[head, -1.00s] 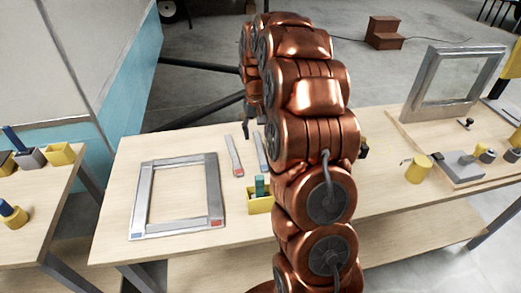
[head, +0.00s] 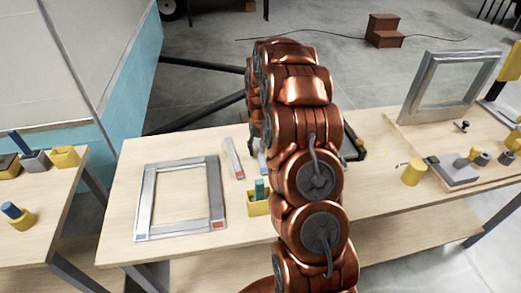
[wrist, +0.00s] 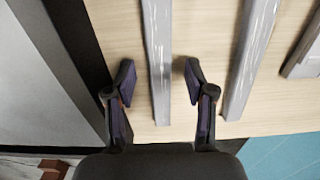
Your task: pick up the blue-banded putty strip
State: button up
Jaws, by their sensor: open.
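Two grey strips lie side by side on the table in the head view. The left one is the red-banded strip (head: 234,160), which also shows right of my gripper in the wrist view (wrist: 251,55). The other, the blue-banded strip (head: 262,159), is partly hidden by my arm. In the wrist view this strip (wrist: 157,40) runs between the open fingers of my gripper (wrist: 159,73), with a gap on each side. Its banded end is not visible there. My gripper is mostly hidden behind my arm in the head view.
A grey frame (head: 148,201) lies left of the strips. A yellow holder (head: 257,208) with a teal piece stands just in front of them. A glazed frame (head: 443,85), a yellow cylinder (head: 414,172) and tools are on the right. The table edge is close in the wrist view.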

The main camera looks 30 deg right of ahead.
jog(key=shift+f, duration=0.4)
jog(key=shift+c, duration=0.3)
grip_shut()
